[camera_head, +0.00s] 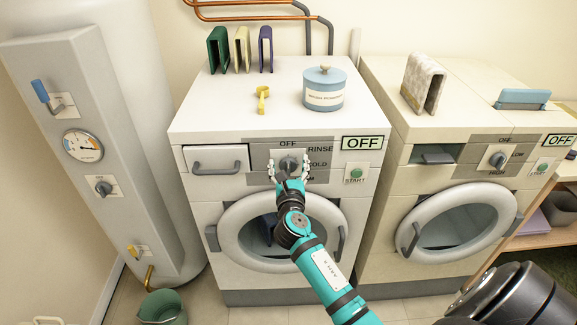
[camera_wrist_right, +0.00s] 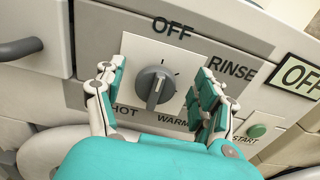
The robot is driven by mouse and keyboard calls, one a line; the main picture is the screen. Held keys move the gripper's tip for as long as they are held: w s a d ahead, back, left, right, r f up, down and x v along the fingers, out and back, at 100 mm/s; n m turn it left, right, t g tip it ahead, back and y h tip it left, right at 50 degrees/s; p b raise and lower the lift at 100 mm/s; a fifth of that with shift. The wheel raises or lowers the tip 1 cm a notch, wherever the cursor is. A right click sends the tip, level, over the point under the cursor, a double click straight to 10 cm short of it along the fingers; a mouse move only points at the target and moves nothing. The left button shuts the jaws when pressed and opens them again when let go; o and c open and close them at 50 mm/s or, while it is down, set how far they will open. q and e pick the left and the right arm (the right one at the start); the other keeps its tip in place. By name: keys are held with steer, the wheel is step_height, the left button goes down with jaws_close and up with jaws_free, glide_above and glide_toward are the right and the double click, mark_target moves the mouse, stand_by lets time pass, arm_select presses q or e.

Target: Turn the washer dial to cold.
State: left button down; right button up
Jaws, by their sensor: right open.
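The washer (camera_head: 185,205) is the left white front-loader. Its grey dial (camera_head: 288,163) sits on a square white plate below the word OFF. In the right wrist view the dial (camera_wrist_right: 155,88) has a raised ridge running near upright, slightly tilted. OFF is above, RINSE upper right, WARM lower right and HOT lower left. In the head view COLD is at the right, its first letter partly covered. My right gripper (camera_head: 289,172) is open, with fingers on both sides of the dial, apart from it in the right wrist view (camera_wrist_right: 158,100). My left gripper is out of view.
The washer's display (camera_head: 362,143) reads OFF, above a green START button (camera_head: 355,173). A drawer handle (camera_head: 216,167) is left of the dial. A blue canister (camera_head: 324,92) and a yellow scoop (camera_head: 263,99) are on top. The dryer (camera_head: 385,165) stands at right.

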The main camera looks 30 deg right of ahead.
steer(key=c, duration=1.2)
steer(key=shift+m, duration=0.4)
steer(key=m, duration=0.2)
steer(key=m+b, duration=0.1)
steer(key=m, duration=0.1)
steer(key=shift+s+d+f, duration=0.15)
steer(key=shift+s+d, duration=0.05)
steer(key=shift+d, duration=0.1)
steer(key=m, duration=0.1)
steer(key=m+b, duration=0.1)
steer(key=m, duration=0.2)
steer(key=shift+s+d+f+m, duration=0.2)
steer(key=shift+d+f+m, duration=0.05)
steer(key=shift+d+m, duration=0.05)
steer(key=m+b, duration=0.1)
steer(key=m, duration=0.1)
steer(key=m+b, duration=0.1)
steer(key=m, duration=0.2)
steer(key=shift+s+d+f, duration=0.1)
steer(key=shift+d+f, duration=0.1)
steer(key=shift+f, duration=0.2)
steer(key=shift+c, duration=0.2)
steer(key=m, duration=0.1)
steer(key=m+b, duration=0.1)
steer(key=m, duration=0.1)
steer(key=m+b, duration=0.1)
steer(key=m, duration=0.1)
steer(key=shift+f, duration=0.25)
steer(key=shift+m, duration=0.4)
